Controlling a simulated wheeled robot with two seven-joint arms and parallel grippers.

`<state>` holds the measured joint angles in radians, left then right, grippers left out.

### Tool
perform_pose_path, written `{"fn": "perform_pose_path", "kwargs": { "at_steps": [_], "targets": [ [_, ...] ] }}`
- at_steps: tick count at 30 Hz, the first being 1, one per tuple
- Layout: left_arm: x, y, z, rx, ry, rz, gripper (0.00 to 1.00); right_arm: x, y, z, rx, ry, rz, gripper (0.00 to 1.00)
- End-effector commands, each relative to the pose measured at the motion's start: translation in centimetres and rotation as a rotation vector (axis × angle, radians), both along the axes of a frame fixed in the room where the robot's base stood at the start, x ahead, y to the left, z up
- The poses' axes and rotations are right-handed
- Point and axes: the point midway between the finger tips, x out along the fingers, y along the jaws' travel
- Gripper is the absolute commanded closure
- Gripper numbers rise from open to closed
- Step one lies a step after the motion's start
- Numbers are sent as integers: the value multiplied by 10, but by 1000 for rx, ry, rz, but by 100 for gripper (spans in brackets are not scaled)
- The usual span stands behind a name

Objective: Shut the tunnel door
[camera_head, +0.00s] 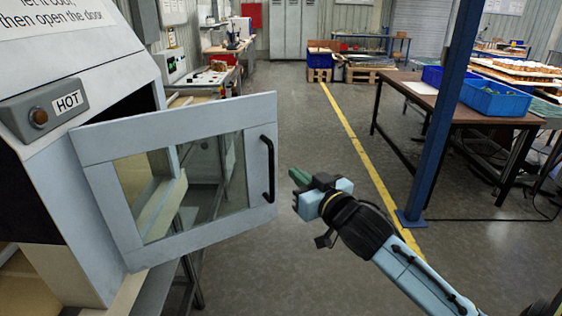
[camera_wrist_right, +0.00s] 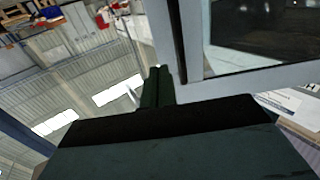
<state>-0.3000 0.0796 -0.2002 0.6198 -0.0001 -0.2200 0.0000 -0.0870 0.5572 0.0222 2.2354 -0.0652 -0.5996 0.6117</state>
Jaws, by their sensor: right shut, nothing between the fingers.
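The tunnel door (camera_head: 103,174) is a pale blue-grey framed panel with a glass window (camera_head: 190,185) and a black bar handle (camera_head: 267,168) near its right edge. It stands open, swung out from the machine at the left. My right gripper (camera_head: 300,177) is shut and empty, just right of the door's free edge and handle, with a small gap in the head view. In the right wrist view the closed fingers (camera_wrist_right: 157,86) show close to the door frame (camera_wrist_right: 160,30); I cannot tell if they touch. My left gripper is not in view.
The machine's sloped housing (camera_head: 50,60) carries a HOT lamp box (camera_head: 42,108). A blue post (camera_head: 445,110) and a brown table (camera_head: 430,100) with blue bins (camera_head: 495,97) stand at the right. The floor beyond the door, with a yellow line (camera_head: 355,140), is clear.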

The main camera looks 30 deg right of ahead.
Motion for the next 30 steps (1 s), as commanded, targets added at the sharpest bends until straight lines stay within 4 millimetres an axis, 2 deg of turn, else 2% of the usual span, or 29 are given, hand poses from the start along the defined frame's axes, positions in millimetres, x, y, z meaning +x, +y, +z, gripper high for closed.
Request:
{"fn": "perform_pose_path", "kwargs": {
  "at_steps": [6,13,18,30],
  "targets": [
    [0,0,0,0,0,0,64,39,-1,2,-1,-3,0,100],
    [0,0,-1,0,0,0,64,67,-1,0,-1,0,-1,100],
    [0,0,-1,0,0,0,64,75,-1,0,-1,1,0,100],
    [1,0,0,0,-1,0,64,77,-1,0,-1,1,2,100]
  ]
}}
